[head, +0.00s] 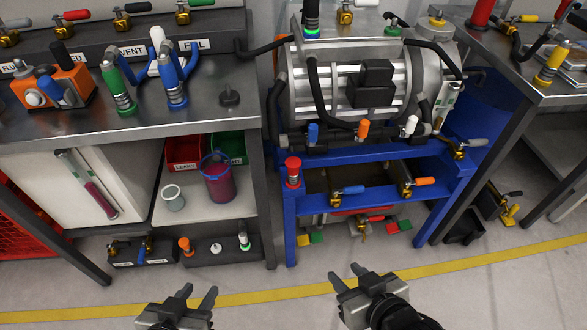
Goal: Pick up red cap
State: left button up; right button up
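A red cap-like piece (293,170) stands upright on the front left corner post of the blue frame (291,225). My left gripper (198,292) is at the bottom of the head view, left of the blue frame, open with nothing between its fingers. My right gripper (346,276) is at the bottom centre, lower in the picture than the red piece and to its right, also open and empty. Neither gripper touches anything.
A silver drive unit (425,75) sits on the blue frame. A steel bench (215,85) with valves and fittings stands left, above a shelf with a red bin (183,154) and a purple container (220,183). Another bench (555,95) stands right. The floor in front is clear.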

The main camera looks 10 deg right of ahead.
aim_at(292, 164)
jog(key=z, duration=1.75)
jog(key=k, duration=1)
jog(key=u, duration=1.65)
jog(key=i, duration=0.5)
jog(key=z, duration=0.05)
